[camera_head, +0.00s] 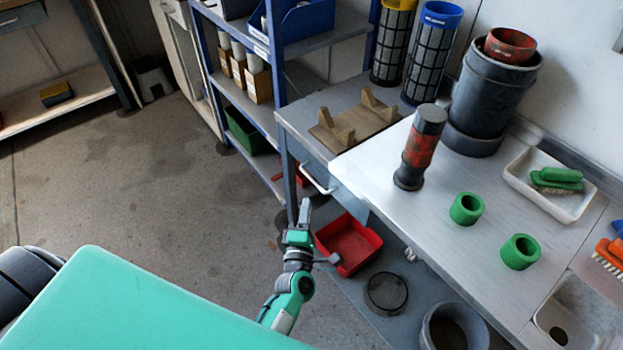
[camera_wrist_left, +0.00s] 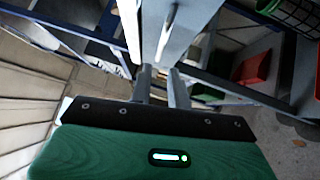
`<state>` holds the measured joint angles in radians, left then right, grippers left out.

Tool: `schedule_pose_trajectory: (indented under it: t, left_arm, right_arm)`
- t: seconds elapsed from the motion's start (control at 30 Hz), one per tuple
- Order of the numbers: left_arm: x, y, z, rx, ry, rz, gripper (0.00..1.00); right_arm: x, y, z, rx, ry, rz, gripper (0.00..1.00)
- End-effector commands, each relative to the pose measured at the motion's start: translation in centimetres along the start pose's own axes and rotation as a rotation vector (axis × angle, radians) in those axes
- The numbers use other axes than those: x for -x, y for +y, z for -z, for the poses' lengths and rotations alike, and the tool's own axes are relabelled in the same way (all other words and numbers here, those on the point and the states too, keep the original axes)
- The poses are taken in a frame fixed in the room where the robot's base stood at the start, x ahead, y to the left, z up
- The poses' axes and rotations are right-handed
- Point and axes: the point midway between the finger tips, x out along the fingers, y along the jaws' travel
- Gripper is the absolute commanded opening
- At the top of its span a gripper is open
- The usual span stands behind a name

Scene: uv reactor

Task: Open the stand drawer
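The stand (camera_head: 300,117) is a grey bench with a wooden cradle on top. Its blue-grey drawer (camera_head: 347,196) sits under the top and looks closed, with a pale bar handle (camera_head: 316,180) on its front. My left gripper (camera_head: 304,211) is in front of and below the handle, pointing up toward it, apart from it as far as I can tell. In the left wrist view, the two grey fingers of my left gripper (camera_wrist_left: 160,72) stand apart with nothing clearly between them. A pale grey panel (camera_wrist_left: 188,30) is just beyond them. My right gripper is not in view.
A red bin (camera_head: 348,244) and a round dark sieve (camera_head: 386,293) lie on the low shelf beside my left gripper. A blue shelf rack (camera_head: 273,75) stands behind. The worktable (camera_head: 450,150) at right holds a red-black cylinder (camera_head: 420,147). Floor at left is clear.

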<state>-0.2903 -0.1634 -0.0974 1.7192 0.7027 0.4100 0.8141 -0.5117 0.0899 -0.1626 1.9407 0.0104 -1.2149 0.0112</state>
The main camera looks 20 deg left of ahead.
Motion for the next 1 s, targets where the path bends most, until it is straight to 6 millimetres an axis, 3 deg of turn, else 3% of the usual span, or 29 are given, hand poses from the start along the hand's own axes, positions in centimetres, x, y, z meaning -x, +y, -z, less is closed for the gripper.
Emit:
schedule_pose_trajectory:
  t: [0.3, 0.5, 0.7, 1.0]
  left_arm:
    - [-6.0, 0.1, -0.1, -0.001, 0.000, -0.001, 0.18]
    - [-8.6, 0.0, -0.1, -0.002, -0.001, 0.001, 0.18]
    - [-9.7, -0.1, 0.0, -0.002, -0.001, 0.001, 0.18]
    - [-9.8, -0.1, 0.0, -0.003, -0.001, 0.001, 0.16]
  right_arm:
    - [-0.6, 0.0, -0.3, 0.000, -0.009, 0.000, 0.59]
    - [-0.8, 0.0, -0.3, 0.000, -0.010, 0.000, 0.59]
    - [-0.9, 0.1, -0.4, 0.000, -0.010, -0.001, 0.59]
    - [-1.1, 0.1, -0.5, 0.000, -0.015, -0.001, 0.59]
